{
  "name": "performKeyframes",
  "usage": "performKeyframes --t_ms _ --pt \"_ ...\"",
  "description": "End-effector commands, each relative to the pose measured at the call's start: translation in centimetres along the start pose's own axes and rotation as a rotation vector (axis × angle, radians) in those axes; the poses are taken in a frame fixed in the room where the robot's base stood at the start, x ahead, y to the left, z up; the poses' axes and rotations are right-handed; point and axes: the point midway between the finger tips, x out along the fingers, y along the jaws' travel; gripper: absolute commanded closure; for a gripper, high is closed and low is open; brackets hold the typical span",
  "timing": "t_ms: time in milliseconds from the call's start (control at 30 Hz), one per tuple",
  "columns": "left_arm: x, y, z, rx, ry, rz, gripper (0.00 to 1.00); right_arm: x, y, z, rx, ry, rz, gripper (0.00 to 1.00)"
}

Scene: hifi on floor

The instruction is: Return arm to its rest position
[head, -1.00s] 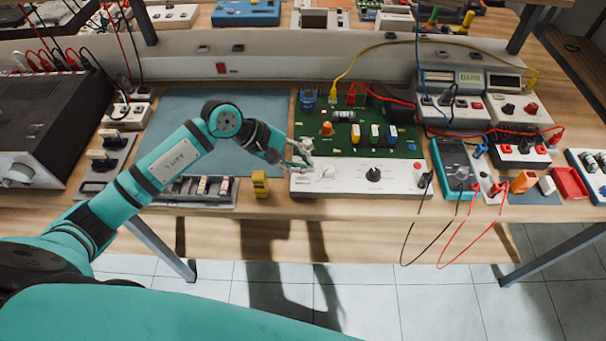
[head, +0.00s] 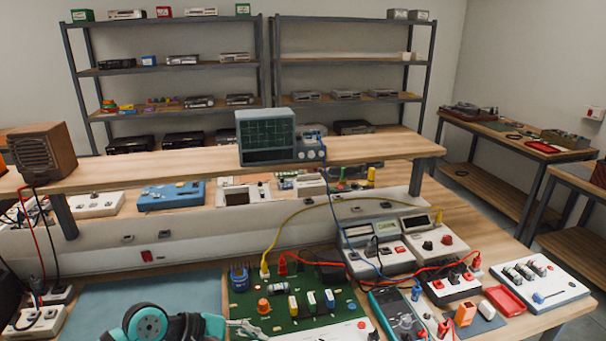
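My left arm (head: 150,325) shows only in part at the bottom edge of the head view. Its teal and black wrist points right. My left gripper (head: 246,327) is at the lower left corner of the green circuit board (head: 285,312), in front of it or over it in the picture. I cannot tell whether it touches the board. Its grey fingers are small and partly cut off, so their opening is unclear. I see nothing held in them. My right gripper is out of view.
A teal multimeter (head: 397,314), power units (head: 375,245) with red and yellow cables, and a red tray (head: 503,299) crowd the right. A raised shelf carries an oscilloscope (head: 266,138). Storage racks (head: 345,60) stand behind.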

Motion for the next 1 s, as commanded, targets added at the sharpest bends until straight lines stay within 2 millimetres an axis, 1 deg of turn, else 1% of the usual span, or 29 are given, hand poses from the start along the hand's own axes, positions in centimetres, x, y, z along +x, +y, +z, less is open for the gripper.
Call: performKeyframes --t_ms 33,67,100,133,167,200,267,300,367,400,467,500,567,600,633,667,700,733,767,800,900,1000 --pt "0.6 0.4 2.5 -0.091 -0.100 0.069 1.00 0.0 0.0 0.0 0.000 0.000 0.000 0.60" --pt "0.7 1.0 4.1 -0.164 -0.170 0.123 1.00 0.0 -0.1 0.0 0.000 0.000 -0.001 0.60" --pt "0.6 1.9 6.3 -0.279 -0.272 0.197 1.00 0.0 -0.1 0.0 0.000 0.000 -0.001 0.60" --pt "0.1 2.8 7.7 -0.376 -0.353 0.253 1.00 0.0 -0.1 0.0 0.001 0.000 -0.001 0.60" --pt "-0.5 3.6 8.9 -0.482 -0.436 0.311 1.00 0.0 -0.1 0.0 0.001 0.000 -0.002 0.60" --pt "-1.5 4.8 10.1 -0.629 -0.543 0.382 1.00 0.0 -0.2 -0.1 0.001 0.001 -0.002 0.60" --pt "-3.5 6.4 10.9 -0.857 -0.697 0.485 1.00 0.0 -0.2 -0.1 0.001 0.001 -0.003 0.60" --pt "-5.0 7.3 10.7 -1.017 -0.796 0.551 1.00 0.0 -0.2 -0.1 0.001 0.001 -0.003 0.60" --pt "-7.0 8.1 9.5 -1.264 -0.937 0.644 1.00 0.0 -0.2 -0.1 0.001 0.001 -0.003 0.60" --pt "-8.3 8.2 8.1 -1.433 -1.025 0.705 1.00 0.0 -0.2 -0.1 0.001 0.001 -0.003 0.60" --pt "-10.0 7.7 5.6 -1.692 -1.151 0.795 1.00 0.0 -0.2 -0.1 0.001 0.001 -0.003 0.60" --pt "-10.8 6.9 3.6 -1.867 -1.226 0.857 1.00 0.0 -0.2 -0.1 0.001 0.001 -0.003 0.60" --pt "-11.6 4.8 0.5 -2.130 -1.328 0.954 1.00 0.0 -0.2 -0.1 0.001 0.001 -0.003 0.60" --pt "-11.7 2.9 -1.4 -2.307 -1.386 1.020 1.00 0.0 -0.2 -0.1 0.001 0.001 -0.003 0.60" --pt "-11.8 1.2 -2.8 -2.439 -1.424 1.077 1.00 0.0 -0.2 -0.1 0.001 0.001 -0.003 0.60" --pt "-11.7 -0.7 -4.0 2.535 1.437 -1.118 1.00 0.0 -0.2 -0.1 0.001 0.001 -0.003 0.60" --pt "-11.4 -3.3 -5.3 2.411 1.314 -1.068 1.00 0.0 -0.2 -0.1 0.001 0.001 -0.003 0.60" --pt "-11.1 -5.2 -6.0 2.327 1.231 -1.038 1.00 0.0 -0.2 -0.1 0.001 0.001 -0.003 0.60" --pt "-10.9 -6.9 -6.5 2.253 1.160 -1.014 1.00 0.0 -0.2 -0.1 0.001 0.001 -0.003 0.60" --pt "-10.5 -9.1 -6.9 2.162 1.074 -0.985 1.00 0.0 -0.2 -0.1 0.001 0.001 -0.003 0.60" --pt "-9.8 -13.8 -7.1 1.977 0.902 -0.938 1.00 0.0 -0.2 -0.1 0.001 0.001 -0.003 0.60" --pt "-9.2 -17.6 -6.6 1.831 0.766 -0.909 1.00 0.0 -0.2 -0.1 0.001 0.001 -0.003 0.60"
